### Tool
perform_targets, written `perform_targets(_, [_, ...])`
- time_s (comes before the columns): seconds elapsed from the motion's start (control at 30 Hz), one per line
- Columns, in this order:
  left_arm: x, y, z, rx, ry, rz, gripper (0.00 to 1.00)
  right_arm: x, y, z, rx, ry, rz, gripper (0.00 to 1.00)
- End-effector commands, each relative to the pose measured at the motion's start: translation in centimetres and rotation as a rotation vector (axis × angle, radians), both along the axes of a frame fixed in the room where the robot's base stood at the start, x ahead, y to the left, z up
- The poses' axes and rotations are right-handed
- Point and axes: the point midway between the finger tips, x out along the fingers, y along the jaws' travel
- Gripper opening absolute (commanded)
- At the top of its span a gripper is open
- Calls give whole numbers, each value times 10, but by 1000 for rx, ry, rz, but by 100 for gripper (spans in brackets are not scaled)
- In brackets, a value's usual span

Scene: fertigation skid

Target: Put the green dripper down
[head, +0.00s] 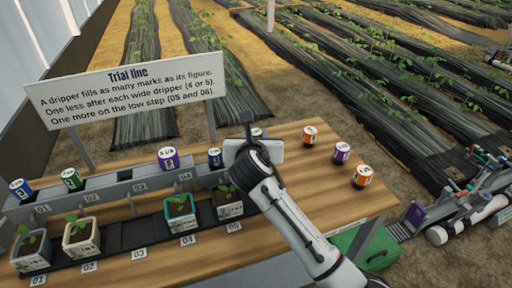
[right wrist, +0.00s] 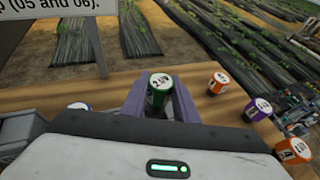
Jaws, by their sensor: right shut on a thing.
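My right gripper (right wrist: 160,84) is shut on a green dripper (right wrist: 160,92) with a white marked top, held upright between two purple fingers in the right wrist view. In the head view the right gripper (head: 258,133) is over the back part of the wooden table (head: 290,178), and my wrist hides most of the held dripper. I cannot tell whether the dripper touches the table. Another green dripper (head: 71,178) stands on the grey stepped rail (head: 118,190) at the left. My left gripper is not in view.
Two orange drippers (head: 309,135) and a purple one (head: 341,152) stand at the table's right. Blue and purple drippers (head: 168,158) stand along the rail. Potted seedlings (head: 180,212) sit in front; place 03 is empty. A sign (head: 126,88) stands behind. Bare wood lies between.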

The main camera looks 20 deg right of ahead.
Motion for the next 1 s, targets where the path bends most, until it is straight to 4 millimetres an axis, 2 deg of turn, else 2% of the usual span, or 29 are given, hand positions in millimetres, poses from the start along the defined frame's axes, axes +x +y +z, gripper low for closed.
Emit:
perform_targets(0.03, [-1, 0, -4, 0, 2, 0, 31, -1, 0, -13, 1, 5, 0, 6])
perform_targets(0.1, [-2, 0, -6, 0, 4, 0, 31, -1, 0, -24, 0, 4, -1, 6])
perform_targets(0.2, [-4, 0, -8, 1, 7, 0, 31, 0, 0, -33, 2, 2, 0, 6])
perform_targets(0.6, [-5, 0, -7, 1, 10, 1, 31, -1, 0, -37, -1, 1, -1, 6])
perform_targets(0.63, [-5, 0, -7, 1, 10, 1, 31, -1, 0, -37, -1, 1, -1, 28])
perform_targets(0.73, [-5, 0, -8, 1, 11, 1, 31, 0, 0, -37, 0, 1, 0, 45])
perform_targets(1.0, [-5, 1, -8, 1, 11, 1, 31, 0, 0, -37, 0, 1, 0, 45])
